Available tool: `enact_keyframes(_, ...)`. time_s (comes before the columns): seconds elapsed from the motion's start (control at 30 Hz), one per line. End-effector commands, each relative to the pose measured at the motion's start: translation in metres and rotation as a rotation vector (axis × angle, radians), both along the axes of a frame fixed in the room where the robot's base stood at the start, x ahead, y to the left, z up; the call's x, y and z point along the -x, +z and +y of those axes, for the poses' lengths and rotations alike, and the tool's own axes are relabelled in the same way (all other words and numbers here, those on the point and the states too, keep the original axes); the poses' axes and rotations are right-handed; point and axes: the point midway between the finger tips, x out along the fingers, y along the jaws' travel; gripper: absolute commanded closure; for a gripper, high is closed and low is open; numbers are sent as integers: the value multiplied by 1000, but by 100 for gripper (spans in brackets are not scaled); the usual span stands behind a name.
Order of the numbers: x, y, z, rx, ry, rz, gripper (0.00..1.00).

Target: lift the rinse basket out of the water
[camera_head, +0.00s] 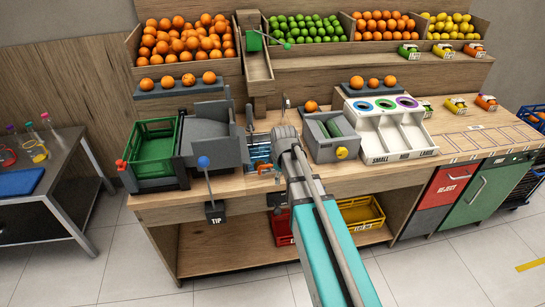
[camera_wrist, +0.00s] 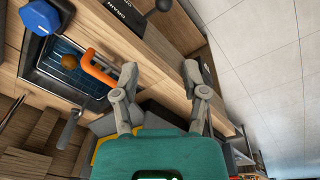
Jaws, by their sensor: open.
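In the wrist view the rinse basket (camera_wrist: 57,68) sits low in a dark rectangular basin (camera_wrist: 30,77), with bluish mesh and an orange bar handle (camera_wrist: 98,70) at its side. A round orange-brown thing (camera_wrist: 68,61) shows over the basket. My gripper (camera_wrist: 160,70) is open and empty, its two fingers spread to the right of the handle and apart from it. In the head view the basin's blue water area (camera_head: 258,149) shows left of my arm, with the orange handle (camera_head: 265,169) at its front. My fingers cannot be made out there.
A DRAIN label (camera_wrist: 122,12) and a black ball knob (camera_wrist: 164,5) are near my fingers. A blue knob (camera_head: 203,162) on a TIP lever stands left of the basin. A green crate (camera_head: 152,145) is further left, a grey juicer-like box (camera_head: 325,140) to the right.

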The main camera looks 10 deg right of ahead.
Motion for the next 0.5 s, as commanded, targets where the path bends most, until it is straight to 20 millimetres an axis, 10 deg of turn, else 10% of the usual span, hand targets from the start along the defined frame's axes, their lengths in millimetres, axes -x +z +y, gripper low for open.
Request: enact_keyframes(0.5, -107, 60, 1, 93, 618, -75, 43)
